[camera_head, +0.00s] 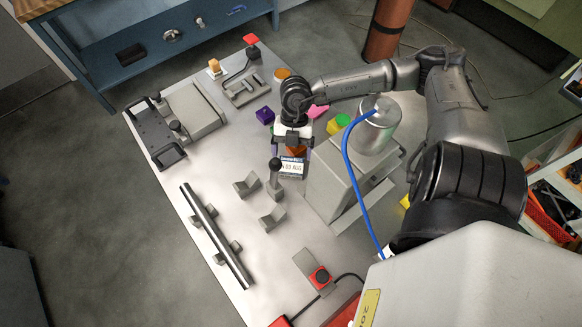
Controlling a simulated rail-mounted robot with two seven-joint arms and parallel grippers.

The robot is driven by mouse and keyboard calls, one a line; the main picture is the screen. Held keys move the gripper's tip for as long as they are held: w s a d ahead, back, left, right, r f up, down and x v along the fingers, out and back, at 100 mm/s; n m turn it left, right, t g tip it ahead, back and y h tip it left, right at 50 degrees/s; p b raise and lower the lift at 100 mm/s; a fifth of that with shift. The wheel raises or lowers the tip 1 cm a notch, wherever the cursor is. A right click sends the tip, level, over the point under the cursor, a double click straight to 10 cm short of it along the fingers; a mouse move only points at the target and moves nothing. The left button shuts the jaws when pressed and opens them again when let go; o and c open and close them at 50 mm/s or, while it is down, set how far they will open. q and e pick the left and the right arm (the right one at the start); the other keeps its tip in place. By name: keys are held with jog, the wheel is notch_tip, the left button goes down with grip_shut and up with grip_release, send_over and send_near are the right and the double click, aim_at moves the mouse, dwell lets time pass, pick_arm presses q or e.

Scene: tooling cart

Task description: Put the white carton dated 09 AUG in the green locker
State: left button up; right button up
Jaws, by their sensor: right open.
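A small white carton with a blue-topped label that reads 09 AUG (292,170) stands near the middle of the metal cart top. My right gripper (293,147) is open, right at the carton's far side. Its fingers hide part of what is behind the label, and I cannot tell whether they touch the carton. No green locker can be made out for certain; a green surface (524,6) shows cut off at the top right edge. My left gripper is not in view.
The metal cart top (180,185) also holds a grey machine block with a cylinder (376,125) and blue hose, V-blocks (246,186), a long bar (215,235), a red-button switch (320,276) and several coloured blocks. A black-knobbed lever (274,175) stands beside the carton.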

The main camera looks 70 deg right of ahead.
aim_at(291, 162)
jog(key=shift+b+x, duration=0.5)
jog(key=shift+x, duration=2.2)
jog(key=shift+a, duration=0.1)
jog(key=c, duration=0.9)
jog(key=shift+c, duration=0.2)
jog(key=shift+r, duration=0.2)
